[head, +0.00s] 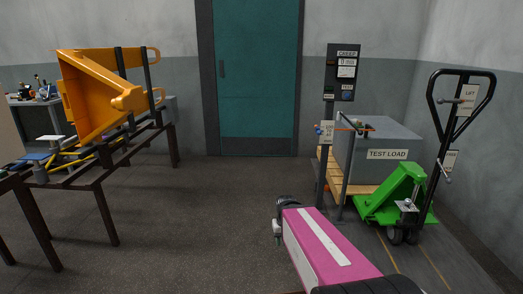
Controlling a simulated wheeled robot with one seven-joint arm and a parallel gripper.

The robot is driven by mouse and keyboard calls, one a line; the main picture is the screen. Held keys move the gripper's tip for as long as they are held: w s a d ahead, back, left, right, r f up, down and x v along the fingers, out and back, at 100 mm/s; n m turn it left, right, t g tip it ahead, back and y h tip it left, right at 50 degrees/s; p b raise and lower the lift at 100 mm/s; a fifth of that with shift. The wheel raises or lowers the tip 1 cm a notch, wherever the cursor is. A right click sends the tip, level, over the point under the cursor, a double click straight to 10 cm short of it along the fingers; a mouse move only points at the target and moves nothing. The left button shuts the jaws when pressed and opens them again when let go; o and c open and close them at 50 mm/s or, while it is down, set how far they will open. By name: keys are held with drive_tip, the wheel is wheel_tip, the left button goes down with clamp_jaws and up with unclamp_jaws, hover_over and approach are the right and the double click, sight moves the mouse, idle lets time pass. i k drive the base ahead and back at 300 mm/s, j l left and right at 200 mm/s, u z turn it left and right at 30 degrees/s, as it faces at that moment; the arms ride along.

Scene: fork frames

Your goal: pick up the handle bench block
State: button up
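I cannot make out with certainty which thing is the handle bench block. On the dark bench frame (103,168) at the left, a white flat-topped piece (48,138) and a blue flat-topped piece (36,156) stand among yellow bars. Either could be a block on the bench, but they are too small to tell. My pink arm link reaches in from the bottom, right of centre, and ends in a dark joint. My gripper's fingers do not show. The bench is well to the left of my arm.
A large orange fork frame (88,105) rests tilted on the bench. A cluttered table (18,101) stands behind it. At the right are a green pallet truck (402,190), a grey test load (396,133) and a post-mounted panel (340,72). The middle floor towards the teal door (256,80) is clear.

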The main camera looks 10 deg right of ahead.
sight(358, 125)
drive_tip(key=i, duration=5.3)
drive_tip(key=i+j+z, duration=0.1)
drive_tip(key=i+z, duration=0.25)
drive_tip(key=i, duration=0.2)
drive_tip(key=i+j+z, duration=0.35)
drive_tip(key=i, duration=0.15)
drive_tip(key=l, duration=0.1)
